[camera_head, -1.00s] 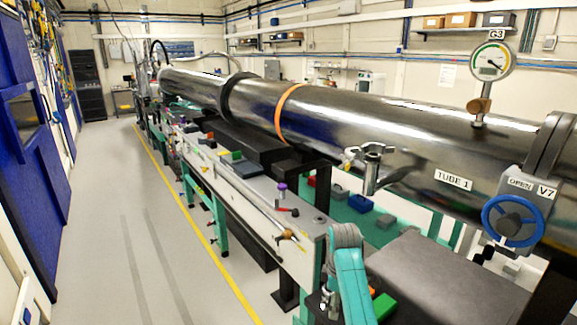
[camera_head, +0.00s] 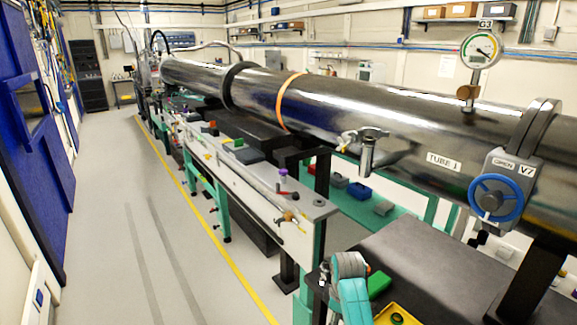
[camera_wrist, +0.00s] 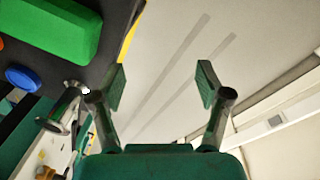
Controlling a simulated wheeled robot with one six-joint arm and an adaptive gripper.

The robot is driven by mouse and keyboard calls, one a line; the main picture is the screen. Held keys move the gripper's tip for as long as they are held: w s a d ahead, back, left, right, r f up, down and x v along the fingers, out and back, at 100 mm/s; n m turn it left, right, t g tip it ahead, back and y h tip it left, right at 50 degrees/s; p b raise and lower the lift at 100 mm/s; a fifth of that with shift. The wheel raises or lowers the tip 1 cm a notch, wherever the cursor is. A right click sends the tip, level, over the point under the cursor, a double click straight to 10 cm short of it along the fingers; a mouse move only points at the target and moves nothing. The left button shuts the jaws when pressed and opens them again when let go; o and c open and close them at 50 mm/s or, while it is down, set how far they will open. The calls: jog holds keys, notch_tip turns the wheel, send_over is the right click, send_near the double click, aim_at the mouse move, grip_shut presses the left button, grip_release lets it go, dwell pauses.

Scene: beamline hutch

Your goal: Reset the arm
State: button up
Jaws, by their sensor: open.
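My gripper (camera_wrist: 160,88) is open and empty in the wrist view, its two dark green fingers spread over the pale floor. My teal and grey arm (camera_head: 351,292) shows at the bottom of the head view, beside the dark bench; the fingers cannot be made out there. A green block (camera_wrist: 48,28) lies on the dark surface at the upper left of the wrist view, apart from the fingers. A green block also shows just right of my arm in the head view (camera_head: 379,285).
The dark bench top (camera_head: 435,262) lies right of my arm, with a yellow tray (camera_head: 398,315) at its front. The long steel tube (camera_head: 330,110) with blue valve wheel (camera_head: 496,198) and gauge (camera_head: 481,48) runs above. The floor aisle (camera_head: 150,220) at left is clear.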

jog(key=s+d+f+m+t, duration=0.2)
jog(key=s+f+m+t, duration=0.1)
jog(key=s+f, duration=1.1)
jog(key=s+f+m+t, duration=0.3)
jog(key=s, duration=1.1)
jog(key=s+d+r+m+t, duration=0.1)
jog(key=s+r+m+t, duration=0.1)
jog(key=s+r, duration=0.45)
jog(key=s+d+r+m+t, duration=0.1)
jog(key=s+r+m+t, duration=0.15)
jog(key=s, duration=0.75)
jog(key=s+r+m+t, duration=0.1)
jog(key=s+r, duration=0.4)
jog(key=r, duration=0.4)
jog(key=s+r+m+t, duration=0.1)
jog(key=s+r+t, duration=0.1)
jog(key=s+r, duration=0.3)
notch_tip(320, 180, up, 4)
jog(key=shift+s+r+m, duration=0.25)
jog(key=shift+s+m, duration=0.1)
jog(key=shift+s, duration=0.05)
jog(key=shift+d, duration=0.1)
